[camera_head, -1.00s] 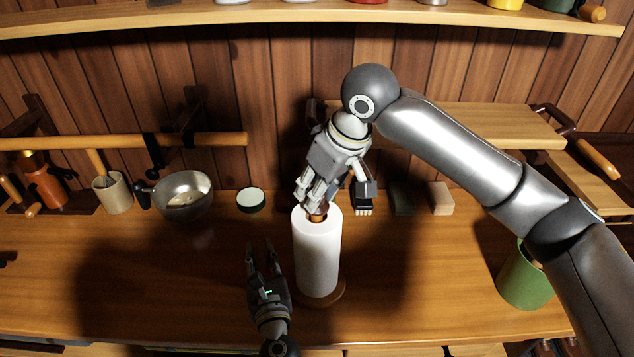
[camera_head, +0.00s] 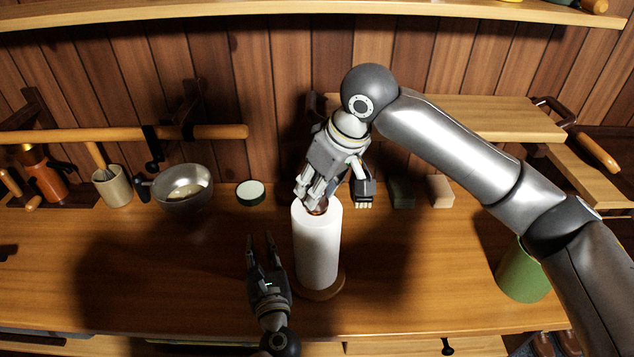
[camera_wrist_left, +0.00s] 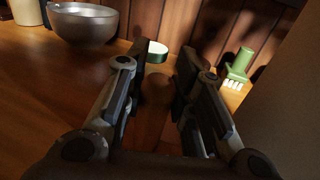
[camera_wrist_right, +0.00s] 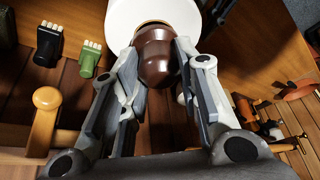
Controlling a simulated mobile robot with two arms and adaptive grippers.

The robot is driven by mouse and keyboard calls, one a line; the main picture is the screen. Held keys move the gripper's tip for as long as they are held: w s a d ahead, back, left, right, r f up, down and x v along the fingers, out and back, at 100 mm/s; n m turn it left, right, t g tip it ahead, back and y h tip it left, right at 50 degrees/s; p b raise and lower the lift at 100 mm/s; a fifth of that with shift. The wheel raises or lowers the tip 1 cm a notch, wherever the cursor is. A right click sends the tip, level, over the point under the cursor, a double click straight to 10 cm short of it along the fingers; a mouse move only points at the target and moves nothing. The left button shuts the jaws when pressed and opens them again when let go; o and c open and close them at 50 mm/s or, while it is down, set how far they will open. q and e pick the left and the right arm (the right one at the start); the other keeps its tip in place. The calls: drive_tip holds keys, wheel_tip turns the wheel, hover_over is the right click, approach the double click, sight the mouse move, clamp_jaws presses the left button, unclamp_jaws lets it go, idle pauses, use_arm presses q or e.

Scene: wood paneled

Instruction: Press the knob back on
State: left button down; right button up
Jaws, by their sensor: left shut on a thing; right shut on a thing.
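The white paper roll (camera_head: 317,247) stands upright on a round wooden base (camera_head: 328,291) at the table's middle. The brown rounded knob (camera_wrist_right: 157,56) is in my right gripper (camera_wrist_right: 160,52), a finger on each side. In the head view the knob (camera_head: 319,207) is at the roll's top opening, partly hidden by the fingers; I cannot tell whether it is seated. My left gripper (camera_head: 262,240) is low, left of the roll and apart from it. Its fingers stand apart around a dim brown patch (camera_wrist_left: 155,90), and what they hold cannot be made out.
A metal bowl (camera_head: 183,188), a beige cup (camera_head: 112,187) and a green-rimmed round tin (camera_head: 250,193) stand along the back left. A green canister (camera_head: 522,272) is at right.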

drive_tip(key=shift+f, duration=0.3)
drive_tip(key=o, duration=1.1)
drive_tip(key=shift+c, duration=0.2)
drive_tip(key=v, duration=1.2)
use_arm(q)
drive_tip(key=c, duration=1.1)
unclamp_jaws()
drive_tip(key=shift+c, duration=0.2)
